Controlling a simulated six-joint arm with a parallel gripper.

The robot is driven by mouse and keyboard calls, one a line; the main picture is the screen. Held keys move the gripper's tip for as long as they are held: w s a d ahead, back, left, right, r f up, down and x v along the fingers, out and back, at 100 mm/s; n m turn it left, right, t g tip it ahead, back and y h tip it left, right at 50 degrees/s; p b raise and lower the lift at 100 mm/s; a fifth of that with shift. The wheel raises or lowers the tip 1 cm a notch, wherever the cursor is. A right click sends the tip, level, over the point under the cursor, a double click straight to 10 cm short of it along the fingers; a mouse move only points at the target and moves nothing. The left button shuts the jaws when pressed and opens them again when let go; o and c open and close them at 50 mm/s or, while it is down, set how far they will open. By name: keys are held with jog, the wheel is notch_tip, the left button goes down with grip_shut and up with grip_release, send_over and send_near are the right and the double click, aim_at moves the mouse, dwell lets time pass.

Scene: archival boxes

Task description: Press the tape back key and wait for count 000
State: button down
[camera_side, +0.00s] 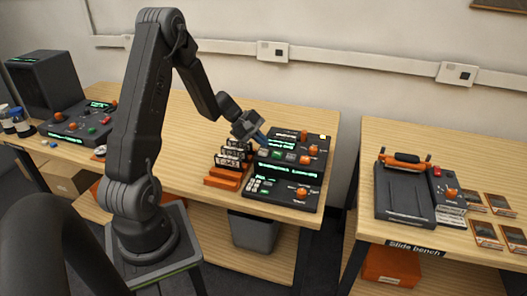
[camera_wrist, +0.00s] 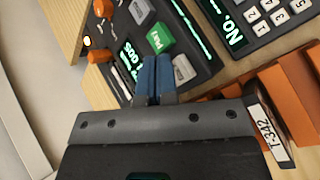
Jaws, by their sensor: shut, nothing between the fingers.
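The black tape deck (camera_side: 313,145) stands on the wooden bench with a lit green display and a row of keys. In the wrist view, a green key (camera_wrist: 160,38) sits between two grey keys, one on the tape-rack side (camera_wrist: 183,69) and one beyond (camera_wrist: 140,37). Their grey-key lettering is too small to read. My gripper (camera_side: 264,141) is shut and empty, its blue fingertips (camera_wrist: 154,62) low over the deck beside the nearer grey key. I cannot tell whether they touch anything. The fingers cover part of the display (camera_wrist: 130,58), and I cannot read its count surely.
A lower keypad unit (camera_side: 262,205) stands in front of the deck. An orange rack (camera_side: 222,182) with labelled tapes stands close on its left, one tape marked T-342 (camera_wrist: 268,135). Orange knobs (camera_wrist: 101,56) rise from the deck. A slide bench (camera_side: 400,205) stands apart on the right.

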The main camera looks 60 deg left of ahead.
aim_at(263, 152)
jog(key=shift+r, duration=0.1)
jog(key=shift+r, duration=2.4)
dwell(0.7)
jog(key=s+d+r+m+g, duration=0.2)
jog(key=d+r+m, duration=0.45)
jog(key=d, duration=0.55)
jog(key=s+d+r+m+y, duration=0.3)
jog(key=s+d+m, duration=0.3)
jog(key=s, duration=0.2)
jog(key=s+d+r+m+y, duration=0.2)
jog(key=s+d+r+m, duration=0.3)
jog(key=s+d+m, duration=0.1)
jog(key=shift+s+d+m+y, duration=0.4)
jog(key=shift+s+d, duration=0.35)
jog(key=shift+s, duration=0.25)
jog(key=c, duration=1.8)
grip_release()
jog(key=shift+c, duration=0.2)
